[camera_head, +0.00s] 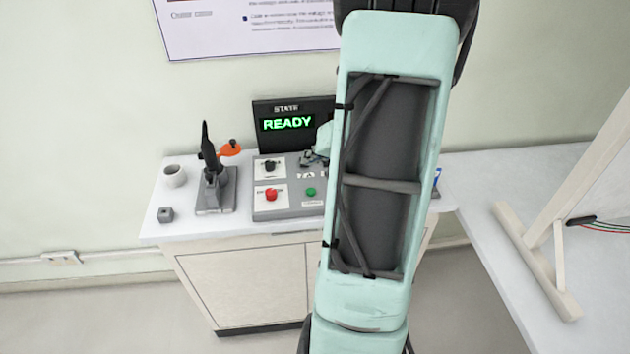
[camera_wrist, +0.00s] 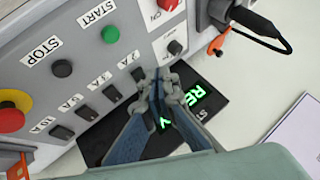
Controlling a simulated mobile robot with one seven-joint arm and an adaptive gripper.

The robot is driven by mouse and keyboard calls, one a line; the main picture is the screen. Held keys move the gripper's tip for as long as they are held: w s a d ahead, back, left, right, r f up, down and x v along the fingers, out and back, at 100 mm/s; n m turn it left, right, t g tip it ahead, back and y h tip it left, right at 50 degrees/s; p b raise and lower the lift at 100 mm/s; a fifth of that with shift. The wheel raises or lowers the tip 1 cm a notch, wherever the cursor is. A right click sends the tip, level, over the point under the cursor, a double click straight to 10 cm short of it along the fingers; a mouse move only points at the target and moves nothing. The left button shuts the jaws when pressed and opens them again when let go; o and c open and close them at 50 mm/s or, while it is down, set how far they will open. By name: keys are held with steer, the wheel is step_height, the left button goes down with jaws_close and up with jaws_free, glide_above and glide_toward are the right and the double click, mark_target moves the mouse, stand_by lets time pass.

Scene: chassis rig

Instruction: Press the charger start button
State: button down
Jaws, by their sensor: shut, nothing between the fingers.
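The green start button (camera_wrist: 110,34) sits on the grey charger panel (camera_wrist: 75,22) under a START label in the wrist view. It also shows in the head view (camera_head: 311,192), left of my arm. My gripper (camera_wrist: 160,88) has its fingertips together and empty, over the panel near the amp buttons and the dark display. The fingertips are apart from the green button in the wrist picture; their height above the panel is hard to tell. In the head view my arm hides much of the gripper and the right part of the panel. The state display (camera_head: 290,124) reads READY.
A black STOP button (camera_wrist: 62,68), several amp buttons and a red emergency stop (camera_wrist: 12,119) share the panel. A red button (camera_head: 271,194) and black knob (camera_head: 269,166) are on its left. A black-handled charger connector (camera_head: 212,180) and white mug (camera_head: 174,176) stand further left.

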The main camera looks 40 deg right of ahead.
steer(key=shift+s+d+r+m, duration=0.15)
steer(key=shift+d+r+m, duration=0.15)
steer(key=shift+d+r, duration=0.05)
stand_by(0.3)
steer(key=b, duration=0.5)
glide_above(313, 192)
step_height(313, 192, down, 7)
steer(key=shift+f, duration=0.2)
steer(key=shift+f+b, duration=0.75)
steer(key=shift+b, duration=0.15)
steer(key=shift+f, duration=0.1)
stand_by(0.4)
steer(key=shift+f+b, duration=0.3)
steer(key=shift+b, duration=0.55)
steer(key=shift+f+b, duration=0.45)
steer(key=shift+b, duration=0.4)
stand_by(0.4)
steer(key=shift+r, duration=0.9)
